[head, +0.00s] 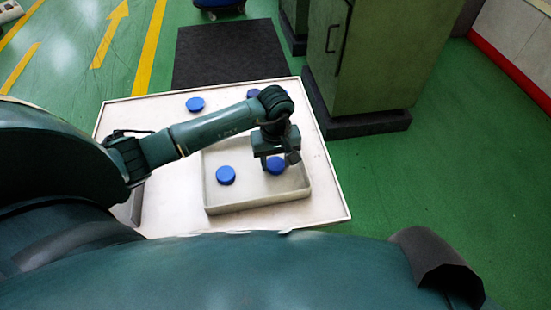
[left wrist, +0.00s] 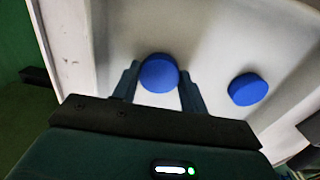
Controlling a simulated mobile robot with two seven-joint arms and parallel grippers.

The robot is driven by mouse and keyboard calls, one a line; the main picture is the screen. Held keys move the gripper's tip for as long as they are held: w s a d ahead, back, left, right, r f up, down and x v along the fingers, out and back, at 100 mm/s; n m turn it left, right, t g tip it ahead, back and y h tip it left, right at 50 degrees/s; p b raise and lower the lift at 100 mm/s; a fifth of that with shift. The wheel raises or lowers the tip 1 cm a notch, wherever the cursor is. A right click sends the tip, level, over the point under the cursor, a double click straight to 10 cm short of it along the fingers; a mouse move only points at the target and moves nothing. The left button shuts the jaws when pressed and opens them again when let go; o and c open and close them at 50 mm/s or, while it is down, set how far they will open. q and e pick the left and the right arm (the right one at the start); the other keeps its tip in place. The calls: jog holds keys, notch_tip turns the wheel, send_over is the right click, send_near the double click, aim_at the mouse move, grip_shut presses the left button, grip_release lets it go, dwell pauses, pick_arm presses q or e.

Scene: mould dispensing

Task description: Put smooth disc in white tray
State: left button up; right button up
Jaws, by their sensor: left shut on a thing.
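My left gripper (head: 277,161) is over the right part of the white tray (head: 258,200), its fingers pointing down. It is shut on a blue smooth disc (head: 275,166), which also shows between the fingertips in the left wrist view (left wrist: 159,73). The held disc is inside the tray outline; I cannot tell whether it touches the tray floor. A second blue disc (head: 226,175) lies in the left part of the tray, and it shows to the right in the left wrist view (left wrist: 248,89). My right gripper is not in view.
The tray stands on a white table (head: 170,205). A blue disc (head: 195,104) lies on the table behind the tray, and another (head: 254,93) is partly hidden by my arm. A green cabinet (head: 375,60) stands close behind the table at the right. A dark mat (head: 228,52) lies beyond.

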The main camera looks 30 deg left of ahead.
pick_arm(q)
jog(key=o, duration=0.5)
jog(key=shift+f, duration=0.15)
jog(key=o, duration=0.5)
jog(key=shift+r, duration=0.35)
jog(key=shift+r+b, duration=0.45)
jog(key=shift+r, duration=5.4)
